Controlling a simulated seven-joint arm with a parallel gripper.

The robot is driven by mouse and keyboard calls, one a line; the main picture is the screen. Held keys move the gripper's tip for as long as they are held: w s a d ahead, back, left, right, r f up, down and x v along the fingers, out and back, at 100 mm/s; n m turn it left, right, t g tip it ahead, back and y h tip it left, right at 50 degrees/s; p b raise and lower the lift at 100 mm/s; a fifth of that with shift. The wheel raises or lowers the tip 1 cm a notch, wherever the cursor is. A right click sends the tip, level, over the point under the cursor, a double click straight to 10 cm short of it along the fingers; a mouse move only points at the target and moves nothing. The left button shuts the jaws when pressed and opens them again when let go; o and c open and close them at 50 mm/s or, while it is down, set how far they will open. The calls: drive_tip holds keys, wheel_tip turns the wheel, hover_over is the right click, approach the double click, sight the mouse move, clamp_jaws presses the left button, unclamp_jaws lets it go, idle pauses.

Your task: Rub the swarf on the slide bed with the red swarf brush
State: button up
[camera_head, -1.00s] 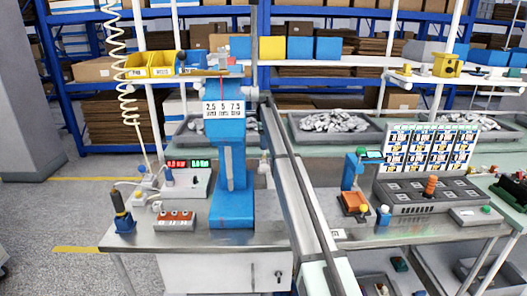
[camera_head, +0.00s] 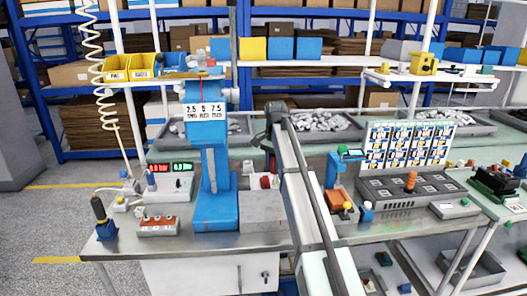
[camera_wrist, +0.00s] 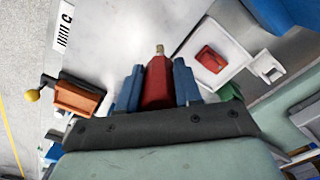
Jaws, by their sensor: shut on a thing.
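My gripper (camera_wrist: 158,90) is shut on a red tapered piece (camera_wrist: 157,82) with a small tan tip, gripped between its blue fingers in the wrist view; it looks like the red swarf brush, though bristles are not clear. In the head view my gripper (camera_head: 269,160) hangs to the right of the blue press (camera_head: 212,185), with a bit of red at its lower end. A grey block (camera_head: 262,212) sits on the bench just below it. I cannot tell for sure which surface is the slide bed, and no swarf is distinct.
A lever unit with an orange box (camera_wrist: 75,98) and yellow knob is left in the wrist view. A white tray (camera_wrist: 215,55) holds a red part beyond the fingers. A grey slotted block (camera_head: 412,190) stands to the right; a red-buttoned box (camera_head: 158,226) is front left.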

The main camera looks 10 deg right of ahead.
drive_tip(key=s+d+f+n, duration=0.25)
drive_tip(key=s+n, duration=0.35)
drive_tip(key=s, duration=1.1)
drive_tip(key=w+a+r+m, duration=0.5)
drive_tip(key=w+m, duration=0.3)
drive_tip(key=m, duration=0.7)
drive_tip(key=shift+w+a+r, duration=0.2)
drive_tip(key=shift+a+r, duration=0.1)
drive_tip(key=shift+a, duration=0.3)
drive_tip(key=f, duration=0.5)
drive_tip(key=d+f, duration=0.1)
drive_tip(key=f, duration=0.1)
drive_tip(key=shift+f, duration=0.4)
drive_tip(key=shift+d, duration=2.9)
drive_tip(key=shift+a, duration=3.45)
wheel_tip(320, 180, up, 8)
